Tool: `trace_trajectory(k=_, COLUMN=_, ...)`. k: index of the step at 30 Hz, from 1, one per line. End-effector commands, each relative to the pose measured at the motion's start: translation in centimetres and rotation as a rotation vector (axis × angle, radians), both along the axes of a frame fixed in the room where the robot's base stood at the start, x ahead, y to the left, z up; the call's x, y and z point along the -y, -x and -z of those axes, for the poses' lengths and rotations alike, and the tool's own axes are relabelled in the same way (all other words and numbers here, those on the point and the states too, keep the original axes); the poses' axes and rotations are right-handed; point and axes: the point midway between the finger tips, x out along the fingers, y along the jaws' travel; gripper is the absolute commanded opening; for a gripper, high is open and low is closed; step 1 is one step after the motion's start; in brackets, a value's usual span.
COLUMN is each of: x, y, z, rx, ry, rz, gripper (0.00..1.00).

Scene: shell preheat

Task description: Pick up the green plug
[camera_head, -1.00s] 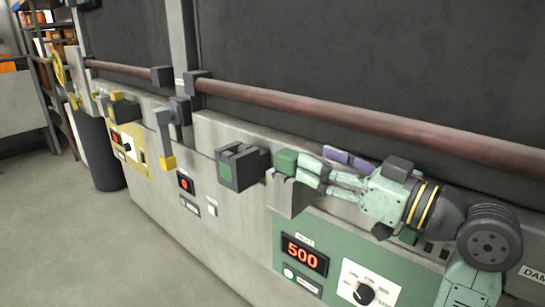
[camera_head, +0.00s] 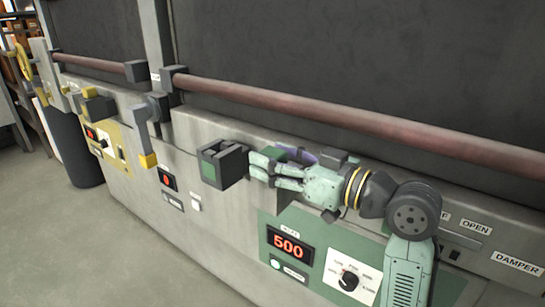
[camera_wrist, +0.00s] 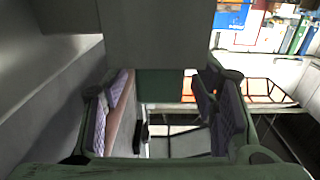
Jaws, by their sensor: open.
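The green plug (camera_head: 273,153) shows only in part in the head view, behind the fingers of my gripper (camera_head: 262,169). My gripper points left along the furnace front, its fingertips just right of a dark box with a green face (camera_head: 220,163). In the wrist view a green part, likely the plug (camera_wrist: 165,86), lies between the two purple-padded fingers of my gripper (camera_wrist: 168,100). The fingers stand apart on either side of it. A grey block (camera_wrist: 155,30) covers the top middle there. Whether the pads touch the plug I cannot tell.
A long reddish rail (camera_head: 340,119) runs above my arm. Below is a green panel (camera_head: 315,222) reading 500. To the left are a yellow-ended lever (camera_head: 146,140) and a yellow panel (camera_head: 115,150). The floor (camera_head: 90,240) in front is clear.

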Motion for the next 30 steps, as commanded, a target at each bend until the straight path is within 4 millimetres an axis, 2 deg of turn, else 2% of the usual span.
trace_trajectory(k=3, x=-0.59, y=-0.44, z=0.00, rx=0.000, ry=0.000, rz=0.001, gripper=0.53)
trace_trajectory(k=10, x=-0.61, y=-0.47, z=0.04, rx=0.001, ry=0.001, rz=0.001, gripper=0.52)
trace_trajectory(k=30, x=-0.59, y=-0.45, z=0.02, rx=0.000, ry=0.000, rz=0.001, gripper=0.07)
